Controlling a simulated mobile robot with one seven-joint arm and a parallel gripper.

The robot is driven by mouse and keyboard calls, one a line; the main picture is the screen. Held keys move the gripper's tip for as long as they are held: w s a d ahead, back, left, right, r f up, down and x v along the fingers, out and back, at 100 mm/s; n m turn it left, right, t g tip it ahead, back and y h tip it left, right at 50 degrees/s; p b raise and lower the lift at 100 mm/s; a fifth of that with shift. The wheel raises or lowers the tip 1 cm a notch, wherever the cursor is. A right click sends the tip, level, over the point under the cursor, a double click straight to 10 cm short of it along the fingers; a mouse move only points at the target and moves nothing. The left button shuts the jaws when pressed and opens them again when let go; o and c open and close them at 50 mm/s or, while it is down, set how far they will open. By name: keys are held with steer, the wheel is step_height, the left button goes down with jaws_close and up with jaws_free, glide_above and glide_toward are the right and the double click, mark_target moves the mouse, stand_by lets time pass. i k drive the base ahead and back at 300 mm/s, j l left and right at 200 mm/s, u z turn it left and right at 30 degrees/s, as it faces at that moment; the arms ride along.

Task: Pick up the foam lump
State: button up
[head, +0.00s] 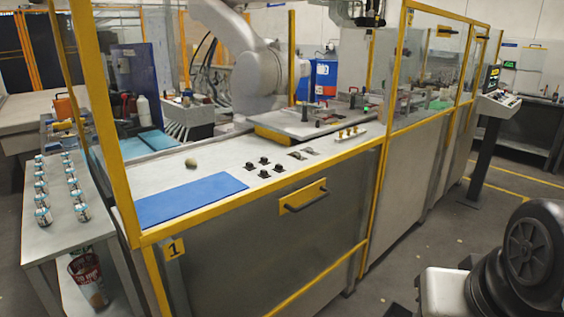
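A small, roundish, olive-brown lump (191,163), which looks like the foam lump, lies on the pale worktop (215,160) of the fenced machine cell. It sits just behind the blue mat (190,200), apart from it. My gripper is not in view. Part of my own body shows at the lower right.
Yellow-framed clear panels (427,60) close the right side; the front left bay is open above the worktop. Black fittings (264,165) stand right of the lump. A white robot arm (245,60) stands behind. Several cans (42,200) stand on a side table at left.

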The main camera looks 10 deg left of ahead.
mark_target(189, 161)
steer(key=u, duration=1.3)
